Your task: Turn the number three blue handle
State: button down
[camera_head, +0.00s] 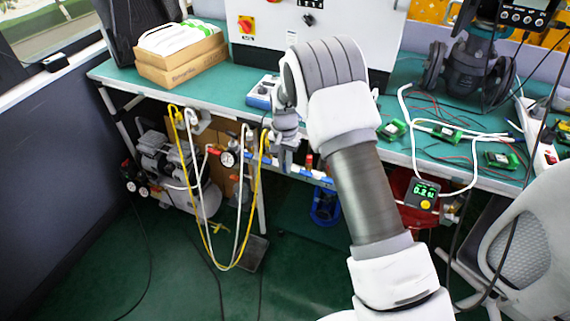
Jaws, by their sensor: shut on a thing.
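My arm reaches over the table's front edge, and my gripper (286,158) points down at the valve row (314,174) under the edge. The row shows small red and blue parts along a pipe. My gripper is shut on a part of this row, seemingly a blue handle. The fingers and wrist hide most of that handle, so its angle and number cannot be read. A red-topped part (309,161) shows just right of the fingers.
A green-topped table (225,88) carries boxes (181,60), a white cabinet (330,35) and green circuit boards (445,133). Yellow and white hoses (237,255) hang left of my gripper, by a gauge (228,159) and a compressor (168,165). A chair (525,245) stands at right.

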jog(key=shift+a+g+h+p, duration=0.15)
jog(key=shift+g+h+p, duration=0.15)
jog(key=shift+h+p, duration=0.45)
jog(key=shift+w+h, duration=0.1)
jog(key=shift+h, duration=0.55)
jog(key=c, duration=0.9)
grip_release()
jog(key=p+v, duration=0.1)
jog(key=v, duration=0.4)
jog(key=p+v, duration=0.1)
jog(key=v, duration=0.5)
jog(key=p+v, duration=0.1)
jog(key=v, duration=0.5)
jog(key=shift+w+a+r, duration=0.15)
jog(key=shift+w, duration=0.15)
